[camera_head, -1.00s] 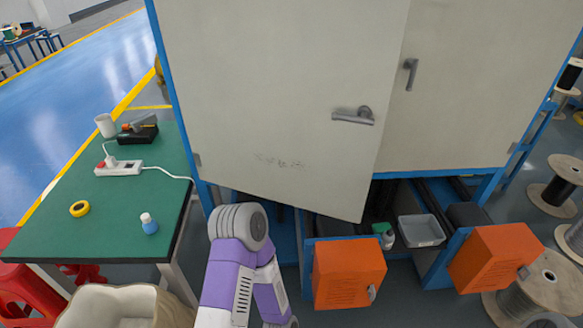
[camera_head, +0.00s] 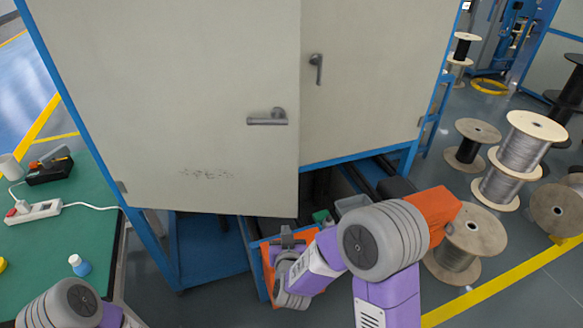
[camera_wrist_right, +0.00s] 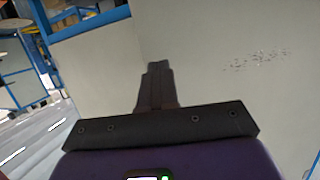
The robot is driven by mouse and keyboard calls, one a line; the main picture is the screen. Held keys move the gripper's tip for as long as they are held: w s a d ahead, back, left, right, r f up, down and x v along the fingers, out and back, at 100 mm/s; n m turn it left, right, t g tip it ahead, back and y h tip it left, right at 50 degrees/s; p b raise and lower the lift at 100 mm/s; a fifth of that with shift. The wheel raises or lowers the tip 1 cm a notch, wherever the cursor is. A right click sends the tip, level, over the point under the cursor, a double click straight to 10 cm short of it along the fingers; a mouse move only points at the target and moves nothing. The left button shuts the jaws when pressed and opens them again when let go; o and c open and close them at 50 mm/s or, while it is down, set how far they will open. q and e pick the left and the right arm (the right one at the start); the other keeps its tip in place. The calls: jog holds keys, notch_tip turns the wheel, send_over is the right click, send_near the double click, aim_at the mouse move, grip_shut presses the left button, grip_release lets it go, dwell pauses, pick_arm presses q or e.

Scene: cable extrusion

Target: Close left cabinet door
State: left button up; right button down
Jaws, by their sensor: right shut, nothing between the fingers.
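The left cabinet door (camera_head: 170,100) is a large off-white panel with a grey lever handle (camera_head: 267,117). It stands ajar, its free edge out in front of the blue frame. The right door (camera_head: 370,80), with its own handle (camera_head: 316,68), looks flush in the frame. My right gripper (camera_head: 287,232) is low in front of the left door, near its lower free corner. Its dark fingers are shut and empty. In the right wrist view the fingertips (camera_wrist_right: 157,68) overlap the door panel (camera_wrist_right: 220,60); contact cannot be told. My left gripper is out of view; only part of that arm shows at bottom left.
A green table (camera_head: 40,240) with a white power strip (camera_head: 33,211) and a blue bottle (camera_head: 80,265) stands left. An orange box (camera_head: 432,208) sits low beyond my right arm. Wire spools (camera_head: 523,145) stand on the right. Some floor is clear at lower right.

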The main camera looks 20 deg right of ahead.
notch_tip(320, 180, up, 11)
jog(key=d+m+t+h, duration=0.1)
jog(key=m+t+h, duration=0.1)
jog(key=h, duration=0.2)
send_near(295, 164)
jog(key=x, duration=0.7)
jog(key=shift+s, duration=0.1)
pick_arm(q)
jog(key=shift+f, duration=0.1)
